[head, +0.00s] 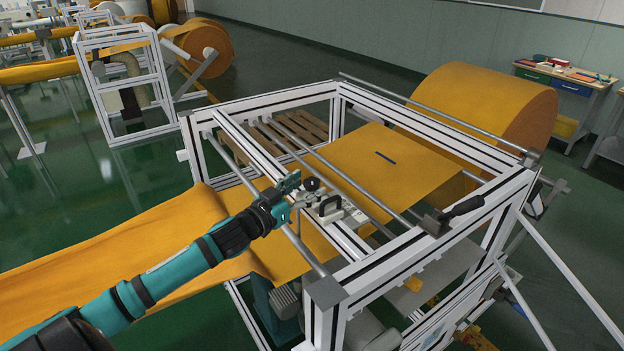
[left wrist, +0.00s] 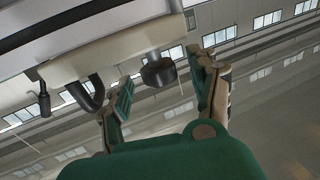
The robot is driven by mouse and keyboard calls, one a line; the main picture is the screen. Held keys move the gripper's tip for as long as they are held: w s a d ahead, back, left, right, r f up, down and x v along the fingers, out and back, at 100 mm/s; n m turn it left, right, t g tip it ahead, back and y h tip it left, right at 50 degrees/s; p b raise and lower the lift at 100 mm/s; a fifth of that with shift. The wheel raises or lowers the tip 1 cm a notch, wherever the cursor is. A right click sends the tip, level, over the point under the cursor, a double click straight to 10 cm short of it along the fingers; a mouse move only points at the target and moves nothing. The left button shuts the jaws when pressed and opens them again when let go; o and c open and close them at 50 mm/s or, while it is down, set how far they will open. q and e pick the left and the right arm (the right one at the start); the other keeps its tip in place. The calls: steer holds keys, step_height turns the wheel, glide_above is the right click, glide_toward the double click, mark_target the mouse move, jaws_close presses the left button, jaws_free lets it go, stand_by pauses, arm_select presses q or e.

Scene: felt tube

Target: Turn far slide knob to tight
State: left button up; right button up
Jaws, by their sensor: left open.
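The far slide knob (head: 311,183) is a small black round knob at the far end of a pale slide carriage (head: 345,215) on the frame's cross rail. In the left wrist view the dark knob (left wrist: 158,72) hangs from the pale carriage (left wrist: 120,55). My left gripper (head: 302,191) is open at the knob. In the left wrist view its two fingers (left wrist: 164,78) stand on either side of the knob, with gaps visible. I cannot tell whether either finger touches it. Any tight marking is not readable. My right gripper is in neither view.
A black handle (head: 328,207) stands on the carriage close to the gripper. White frame beams (head: 405,252) and metal rods surround the area. Orange felt (head: 385,160) runs below to a large roll (head: 485,100). A black lever (head: 460,210) sits on the frame's right side.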

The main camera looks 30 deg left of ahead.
arm_select(q)
steer(key=shift+w+d, duration=0.2)
steer(key=shift+w, duration=1)
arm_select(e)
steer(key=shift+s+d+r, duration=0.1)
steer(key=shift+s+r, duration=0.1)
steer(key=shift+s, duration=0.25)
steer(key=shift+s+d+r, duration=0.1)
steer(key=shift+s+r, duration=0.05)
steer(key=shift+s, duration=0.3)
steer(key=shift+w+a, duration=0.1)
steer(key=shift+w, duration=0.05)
arm_select(q)
steer(key=c, duration=1.2)
steer(key=shift+c, duration=0.2)
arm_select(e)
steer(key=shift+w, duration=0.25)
